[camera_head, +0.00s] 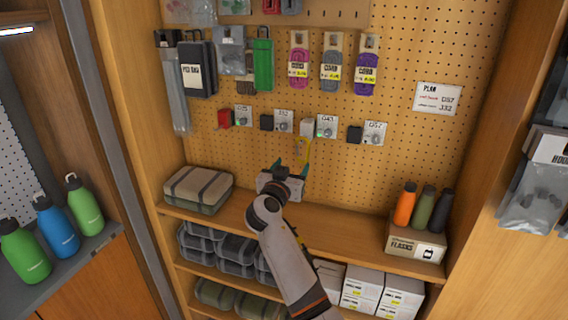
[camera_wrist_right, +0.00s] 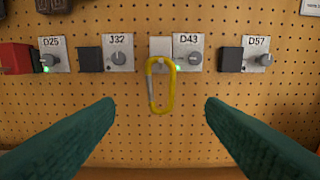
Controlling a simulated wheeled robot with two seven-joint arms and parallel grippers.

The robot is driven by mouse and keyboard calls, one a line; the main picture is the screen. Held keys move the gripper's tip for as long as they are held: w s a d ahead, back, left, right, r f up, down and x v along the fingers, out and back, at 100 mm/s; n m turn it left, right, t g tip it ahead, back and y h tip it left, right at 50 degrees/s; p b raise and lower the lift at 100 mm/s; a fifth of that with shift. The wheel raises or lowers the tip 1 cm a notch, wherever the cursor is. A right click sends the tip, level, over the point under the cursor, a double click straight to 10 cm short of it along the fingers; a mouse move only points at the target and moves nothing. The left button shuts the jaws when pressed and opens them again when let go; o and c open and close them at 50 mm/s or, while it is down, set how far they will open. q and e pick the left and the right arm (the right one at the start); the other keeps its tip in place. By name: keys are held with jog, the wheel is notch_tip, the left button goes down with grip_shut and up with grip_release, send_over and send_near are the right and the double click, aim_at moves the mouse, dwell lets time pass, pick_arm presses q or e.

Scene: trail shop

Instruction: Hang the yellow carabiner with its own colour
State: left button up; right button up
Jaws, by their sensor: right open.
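The yellow carabiner (camera_head: 302,149) is at the pegboard, upright, just below the pale block (camera_head: 306,128) beside the D43 plate (camera_head: 327,126). In the right wrist view the carabiner (camera_wrist_right: 172,92) overlaps the front of that block (camera_wrist_right: 160,46) and looks hung there; the exact contact is hidden. My right gripper (camera_head: 290,167) is open in front of the board. In the wrist view its two green fingers (camera_wrist_right: 160,103) stand apart to either side of the carabiner, touching nothing. My left gripper is not in view.
The row also has a red block (camera_head: 225,119) at D25 and dark blocks at J32 (camera_head: 267,122) and D57 (camera_head: 354,134). D25 and D43 show green lights. Packaged goods hang above. The shelf below holds a case (camera_head: 198,188) and a flask box (camera_head: 415,243).

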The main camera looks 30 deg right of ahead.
jog(key=shift+b+x, duration=2.45)
jog(key=shift+x, duration=3.1)
jog(key=shift+b, duration=0.45)
jog(key=c, duration=1)
jog(key=shift+r, duration=0.2)
